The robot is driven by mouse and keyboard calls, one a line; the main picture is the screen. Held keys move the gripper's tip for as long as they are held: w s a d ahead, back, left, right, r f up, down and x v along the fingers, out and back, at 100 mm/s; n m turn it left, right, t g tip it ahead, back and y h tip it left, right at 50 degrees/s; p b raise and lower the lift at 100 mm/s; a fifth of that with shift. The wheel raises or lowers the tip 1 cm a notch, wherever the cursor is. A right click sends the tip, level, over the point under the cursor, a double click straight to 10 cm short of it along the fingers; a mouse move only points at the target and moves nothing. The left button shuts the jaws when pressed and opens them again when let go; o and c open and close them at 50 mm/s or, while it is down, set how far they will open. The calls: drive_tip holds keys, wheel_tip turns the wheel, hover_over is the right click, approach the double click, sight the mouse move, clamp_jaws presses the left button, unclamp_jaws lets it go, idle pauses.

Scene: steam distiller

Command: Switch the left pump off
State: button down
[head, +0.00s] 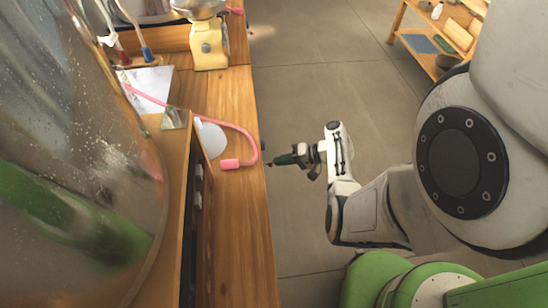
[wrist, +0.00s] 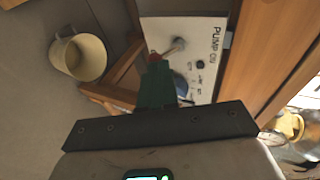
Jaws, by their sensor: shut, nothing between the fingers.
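In the wrist view a white panel (wrist: 205,28) marked "PUMP ON" is set beside a wooden upright. It carries a small metal toggle switch (wrist: 175,46) and a dark round knob (wrist: 200,64). I cannot tell whether this is the left pump's panel. My gripper (wrist: 153,57) is shut and empty, its red-tipped dark green fingers just beside the toggle; contact is unclear. In the head view my gripper (head: 271,163) is beside the bench's right edge, pointing left towards it. The panel is hidden there.
A wooden bench (head: 240,220) carries a pink hose (head: 245,135) and a yellow appliance (head: 208,48). A large glass vessel (head: 75,150) fills the left. Open floor (head: 310,100) lies right of the bench. A cream mug-like container (wrist: 82,58) is in the wrist view.

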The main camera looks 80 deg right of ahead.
drive_tip(key=shift+r, duration=0.25)
drive_tip(key=shift+r+p, duration=0.65)
drive_tip(key=shift+p, duration=0.1)
